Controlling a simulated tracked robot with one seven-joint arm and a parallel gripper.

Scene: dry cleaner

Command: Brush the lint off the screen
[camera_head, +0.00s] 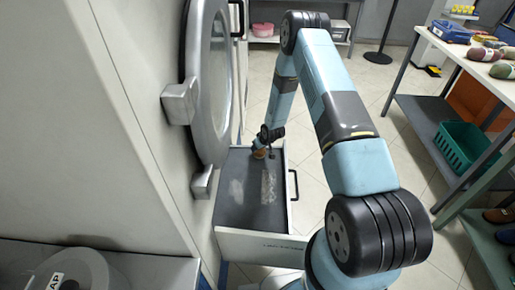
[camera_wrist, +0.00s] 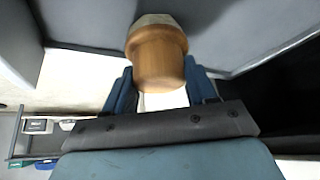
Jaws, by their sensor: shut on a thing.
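The lint screen (camera_head: 250,212) is a dark grey panel lying in a pulled-out drawer (camera_head: 262,244) under the round machine door. A pale strip of lint (camera_head: 268,187) lies right of its middle, and a fainter pale patch (camera_head: 236,190) lies to the left. My gripper (camera_head: 263,143) is over the far end of the screen, pointing down. It is shut on a brush with a round wooden handle (camera_head: 259,154). The wooden handle (camera_wrist: 158,62) also shows between my fingers in the wrist view.
The round metal door (camera_head: 207,80) stands open at the drawer's left. The drawer's black handle (camera_head: 294,185) is on its right side. A shelf rack with a green basket (camera_head: 464,146) stands at the right. Tiled floor between is clear.

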